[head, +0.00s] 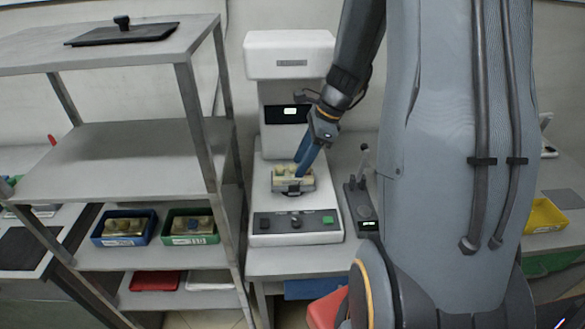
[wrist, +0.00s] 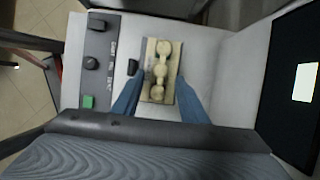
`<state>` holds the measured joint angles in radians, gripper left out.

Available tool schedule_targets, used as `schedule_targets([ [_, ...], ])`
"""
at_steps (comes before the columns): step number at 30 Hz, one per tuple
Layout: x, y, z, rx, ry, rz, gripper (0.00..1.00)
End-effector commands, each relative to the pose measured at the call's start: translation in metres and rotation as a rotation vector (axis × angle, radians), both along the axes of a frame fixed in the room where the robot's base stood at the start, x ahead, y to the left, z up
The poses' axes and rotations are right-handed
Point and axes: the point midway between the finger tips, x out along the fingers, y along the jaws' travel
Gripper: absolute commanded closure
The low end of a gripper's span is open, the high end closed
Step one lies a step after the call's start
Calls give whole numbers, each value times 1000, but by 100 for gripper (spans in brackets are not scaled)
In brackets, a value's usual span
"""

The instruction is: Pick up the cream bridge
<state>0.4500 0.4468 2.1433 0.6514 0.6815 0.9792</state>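The cream bridge (wrist: 161,68) is a row of rounded lumps on a tan block in the wrist view. In the head view the cream bridge (head: 284,171) sits on the grey bed of the white machine (head: 262,203), partly hidden by my fingers. My gripper (wrist: 159,82) is open, its two blue fingers on either side of the bridge and its block. In the head view my gripper (head: 303,168) points down at the bridge from above. Whether the fingertips touch the block is not clear.
The machine's upper housing (head: 290,55) overhangs behind the bridge, and a control panel (head: 294,222) lies in front. A lever device (head: 361,198) stands at right. A metal rack (head: 115,160) at left holds a blue bin (head: 124,240) and a green bin (head: 188,240).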

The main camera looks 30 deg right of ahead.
Motion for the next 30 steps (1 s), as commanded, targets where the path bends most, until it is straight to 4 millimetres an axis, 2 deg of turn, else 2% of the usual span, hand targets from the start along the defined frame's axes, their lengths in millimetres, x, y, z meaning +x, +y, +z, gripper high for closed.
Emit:
schedule_targets([
  [1,0,0,0,0,0,0,61],
  [8,0,0,0,0,0,0,100],
  [22,0,0,4,-1,-1,1,100],
  [30,1,-1,30,-2,-4,0,100],
])
